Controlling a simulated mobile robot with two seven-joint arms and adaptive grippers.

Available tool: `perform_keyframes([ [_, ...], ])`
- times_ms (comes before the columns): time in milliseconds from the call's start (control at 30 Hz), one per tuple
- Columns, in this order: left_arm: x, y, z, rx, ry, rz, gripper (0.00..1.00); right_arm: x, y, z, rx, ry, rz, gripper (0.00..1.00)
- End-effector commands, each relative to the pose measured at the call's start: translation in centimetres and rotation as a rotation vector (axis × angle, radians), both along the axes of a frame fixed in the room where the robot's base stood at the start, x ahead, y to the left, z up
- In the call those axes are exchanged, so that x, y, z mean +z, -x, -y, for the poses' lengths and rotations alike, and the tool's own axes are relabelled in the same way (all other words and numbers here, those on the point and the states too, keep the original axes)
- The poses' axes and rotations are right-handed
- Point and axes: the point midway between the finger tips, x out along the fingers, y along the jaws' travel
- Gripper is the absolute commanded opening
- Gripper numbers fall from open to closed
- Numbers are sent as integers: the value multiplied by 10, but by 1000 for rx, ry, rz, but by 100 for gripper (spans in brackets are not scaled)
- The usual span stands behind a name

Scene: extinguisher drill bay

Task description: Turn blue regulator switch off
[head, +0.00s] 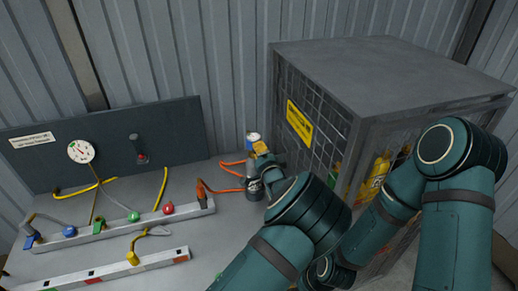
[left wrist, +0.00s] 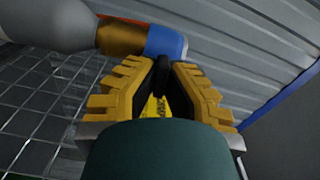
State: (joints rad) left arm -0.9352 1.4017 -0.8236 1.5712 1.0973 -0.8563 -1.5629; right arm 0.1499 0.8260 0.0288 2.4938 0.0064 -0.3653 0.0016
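A grey cylinder (head: 255,188) stands at the right end of the bench, with an orange-brown neck and a blue-and-white top (head: 253,137). In the left wrist view the blue top (left wrist: 166,42) lies just beyond the fingertips, joined to the neck (left wrist: 121,37). I cannot tell whether this top is the switch. My left gripper (head: 262,149) is beside the top, partly covering the cylinder. A blue knob (head: 70,231) sits on the manifold rail.
A grey mesh cage (head: 390,70) stands close right of the cylinder, with a yellow bottle (head: 376,172) inside. A dark panel with a gauge (head: 81,151) is at the back left. Orange hose (head: 222,188), rails and coloured knobs occupy the bench.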

Motion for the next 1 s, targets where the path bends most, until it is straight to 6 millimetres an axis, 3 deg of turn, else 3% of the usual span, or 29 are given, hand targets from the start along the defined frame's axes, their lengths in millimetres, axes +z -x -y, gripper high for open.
perform_keyframes([
  [367,0,0,0,0,-147,-48,0,4,0,0,0,-1,0,50],
  [900,-1,0,0,0,-167,-54,0,4,0,0,0,-1,0,50],
  [1000,-1,0,0,1,-167,-54,39,4,0,0,0,-1,0,50],
])
